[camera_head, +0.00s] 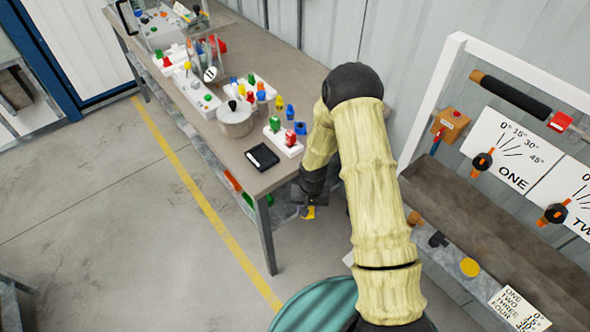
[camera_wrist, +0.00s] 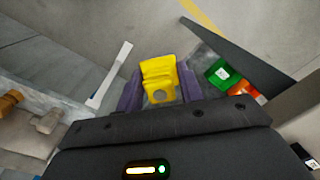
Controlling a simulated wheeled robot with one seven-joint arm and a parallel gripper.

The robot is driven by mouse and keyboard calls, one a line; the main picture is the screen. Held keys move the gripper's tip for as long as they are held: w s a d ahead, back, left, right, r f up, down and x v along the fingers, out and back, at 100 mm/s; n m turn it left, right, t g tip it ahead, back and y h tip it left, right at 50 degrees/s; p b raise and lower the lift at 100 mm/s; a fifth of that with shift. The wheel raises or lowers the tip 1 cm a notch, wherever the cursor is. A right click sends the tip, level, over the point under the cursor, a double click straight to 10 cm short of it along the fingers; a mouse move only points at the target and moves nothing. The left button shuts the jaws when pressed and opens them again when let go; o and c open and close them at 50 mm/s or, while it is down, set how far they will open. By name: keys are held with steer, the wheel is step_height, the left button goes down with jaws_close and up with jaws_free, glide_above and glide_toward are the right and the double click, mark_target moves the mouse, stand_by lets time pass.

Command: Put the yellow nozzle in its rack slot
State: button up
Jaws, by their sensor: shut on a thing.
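My gripper (camera_head: 307,206) hangs beside the near right end of the workbench, below the level of its top. It is shut on the yellow nozzle (camera_head: 310,213). In the wrist view the yellow nozzle (camera_wrist: 158,72) sits between the two purple fingers of my gripper (camera_wrist: 159,88), with a round hole facing the camera. A white rack (camera_head: 290,150) near the right end of the bench holds green, red, blue and yellow pieces. Which slot belongs to the nozzle I cannot tell.
A black tray (camera_head: 262,157) and a grey pot (camera_head: 235,119) stand on the workbench (camera_head: 225,157). Other white blocks with coloured pieces stand farther along. A teal drum (camera_head: 318,307) is in front. A panel with dials (camera_head: 500,155) stands to the right. Floor to the left is clear.

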steer(key=s+d+f, duration=0.2)
steer(key=d+f, duration=0.1)
steer(key=f, duration=0.3)
steer(key=s+d+f+n, duration=0.1)
steer(key=s+d+f, duration=0.1)
steer(key=f, duration=0.5)
steer(key=shift+d, duration=0.85)
steer(key=shift+r, duration=0.1)
